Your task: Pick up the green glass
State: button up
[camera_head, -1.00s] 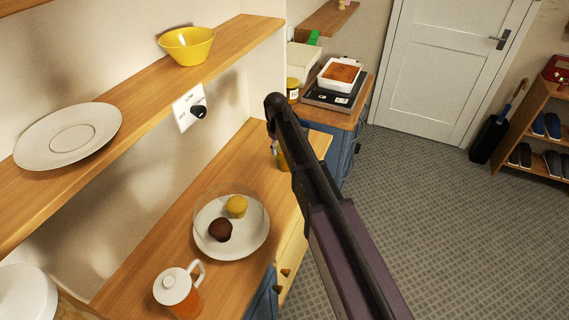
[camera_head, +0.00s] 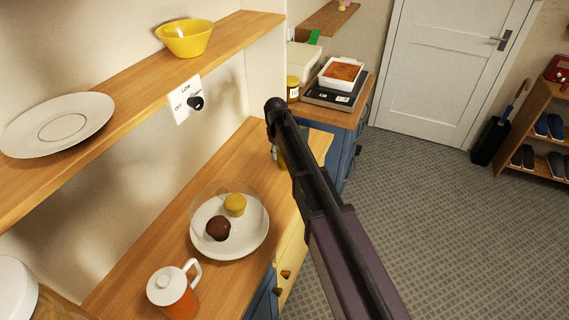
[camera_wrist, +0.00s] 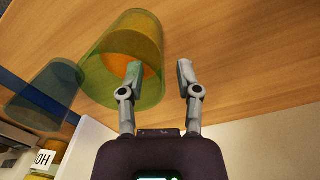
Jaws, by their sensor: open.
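In the wrist view a see-through green glass (camera_wrist: 98,62) with orange showing inside is on the wooden worktop. My gripper (camera_wrist: 160,72) is open, its two fingers spread and nothing held between them. The left finger overlaps the glass's lower right side in the picture; the right finger is over bare wood. I cannot tell whether the left finger touches the glass. In the head view my arm hides the gripper and most of the spot behind it; only a greenish-yellow sliver (camera_head: 281,160) shows beside the arm.
A blue glass (camera_wrist: 48,98) is close beside the green one. A labelled jar (camera_wrist: 48,157) is at lower left. The worktop (camera_head: 165,215) also holds a domed plate (camera_head: 235,248) with two muffins and a jug (camera_head: 172,291). A shelf (camera_head: 135,95) overhangs it.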

jog(key=shift+f+b, duration=0.45)
jog(key=shift+f, duration=0.25)
grip_shut()
